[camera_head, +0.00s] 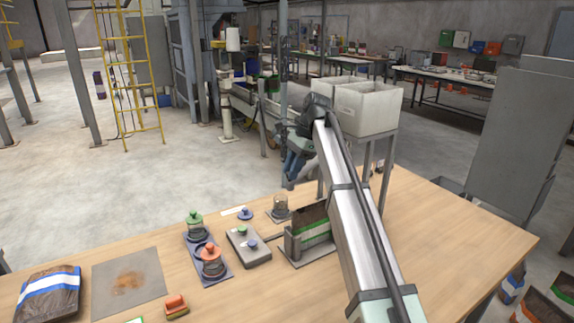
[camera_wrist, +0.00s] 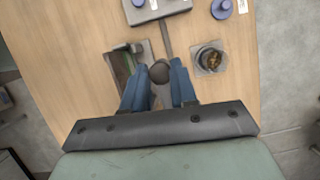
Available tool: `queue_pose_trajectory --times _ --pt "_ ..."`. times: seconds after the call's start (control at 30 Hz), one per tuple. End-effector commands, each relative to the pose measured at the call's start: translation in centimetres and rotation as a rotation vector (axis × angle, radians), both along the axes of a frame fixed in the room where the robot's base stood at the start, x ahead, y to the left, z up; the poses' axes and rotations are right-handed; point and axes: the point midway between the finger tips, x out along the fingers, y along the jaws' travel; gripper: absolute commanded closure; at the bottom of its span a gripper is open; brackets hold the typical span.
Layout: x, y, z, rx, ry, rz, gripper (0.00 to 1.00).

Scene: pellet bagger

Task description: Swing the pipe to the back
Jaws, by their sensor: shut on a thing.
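My gripper (camera_wrist: 160,80) has its two blue fingers on either side of a dark round piece, seen end-on, which appears to be the pipe (camera_wrist: 160,72). The fingers are shut on it. In the head view my gripper (camera_head: 290,180) is above the back of the table, fingers down, and the held piece is hard to make out there. Below and in front of it, a grey metal holder (camera_head: 290,245) stands with a brown, green-striped bag (camera_head: 311,228) upright in it. The bag's place also shows left of the fingers in the wrist view.
A small jar on a square plate (camera_head: 280,210) stands by the holder. A grey button box (camera_head: 248,246), green and orange knobbed stands (camera_head: 211,262), and a dirty grey mat (camera_head: 128,282) lie to the left. White bins (camera_head: 362,108) stand beyond the table. The right of the table is clear.

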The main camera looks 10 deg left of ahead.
Motion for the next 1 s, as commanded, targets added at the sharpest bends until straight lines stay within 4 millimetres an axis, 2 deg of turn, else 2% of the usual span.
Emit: queue_pose_trajectory --times 0.37,0.4,0.63,1.0 --pt "-0.28 -0.38 -0.09 -0.001 -0.002 0.029 1.00" --pt "-0.29 -0.37 -0.10 -0.001 -0.002 0.029 0.72" --pt "-0.29 -0.35 -0.08 -0.001 -0.002 0.029 0.50" --pt "-0.04 -0.06 -0.04 0.000 -0.001 0.010 0.48"
